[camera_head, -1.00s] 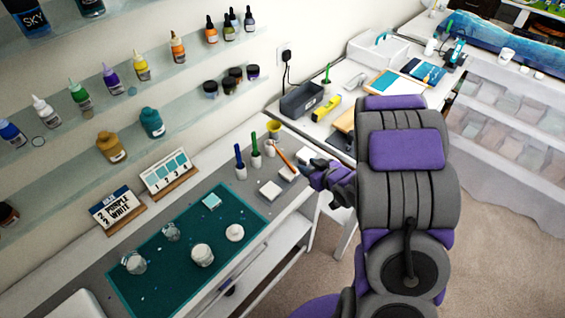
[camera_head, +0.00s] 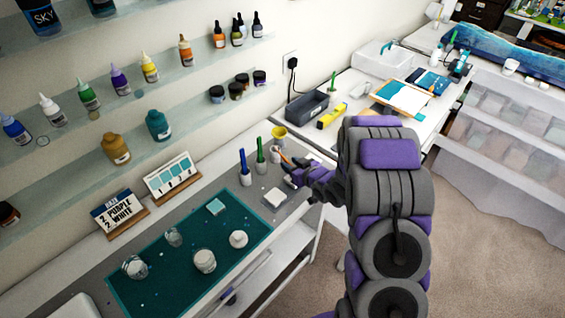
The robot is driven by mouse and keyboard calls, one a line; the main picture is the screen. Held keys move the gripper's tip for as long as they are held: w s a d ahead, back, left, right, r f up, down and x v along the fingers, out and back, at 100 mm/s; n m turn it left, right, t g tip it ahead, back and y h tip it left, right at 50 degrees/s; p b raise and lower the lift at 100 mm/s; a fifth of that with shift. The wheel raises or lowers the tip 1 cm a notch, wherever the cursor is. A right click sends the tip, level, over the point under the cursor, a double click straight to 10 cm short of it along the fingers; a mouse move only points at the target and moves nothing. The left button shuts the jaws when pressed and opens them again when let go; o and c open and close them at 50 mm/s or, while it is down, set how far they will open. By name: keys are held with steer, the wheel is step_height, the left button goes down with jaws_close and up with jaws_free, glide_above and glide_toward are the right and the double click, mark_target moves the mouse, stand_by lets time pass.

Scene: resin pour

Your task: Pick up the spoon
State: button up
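A thin orange-brown handle (camera_head: 284,156), which may be the spoon, stands tilted by a small white cup (camera_head: 274,155) at the far right end of the grey worktop. Its lower end is hidden, and I cannot make out a spoon bowl. My gripper (camera_head: 287,172) is just right of the handle, over the worktop's right end. Its dark fingers look spread apart, with nothing clearly held. I cannot tell whether a finger touches the handle.
A teal mat (camera_head: 150,270) with cups fills the nearer worktop. Shelves of bottles line the wall.

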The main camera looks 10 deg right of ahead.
mark_target(285, 159)
steer(key=shift+w+d, duration=0.3)
steer(key=shift+d, duration=0.25)
steer(key=x, duration=0.2)
steer(key=a+b+x, duration=0.1)
steer(key=x, duration=0.1)
steer(key=shift+w, duration=0.15)
steer(key=shift+w+a, duration=0.2)
steer(key=shift+a, duration=0.3)
steer(key=shift+d, duration=0.8)
steer(key=c, duration=0.6)
jaws_close()
steer(key=shift+a, duration=0.6)
steer(key=shift+d+r+p, duration=0.2)
steer(key=shift+r+p, duration=0.35)
steer(key=shift+r, duration=0.3)
steer(key=shift+d+r+p, duration=0.25)
steer(key=shift+r+p, duration=0.3)
steer(key=shift+r, duration=0.3)
steer(key=shift+s+r, duration=0.2)
steer(key=shift+s, duration=0.1)
steer(key=s+d+r+p, duration=0.1)
steer(key=s+d+p, duration=0.1)
steer(key=s, duration=1)
steer(key=shift+s+d+p, duration=0.35)
steer(key=shift+s+p, duration=0.05)
steer(key=shift+p, duration=0.05)
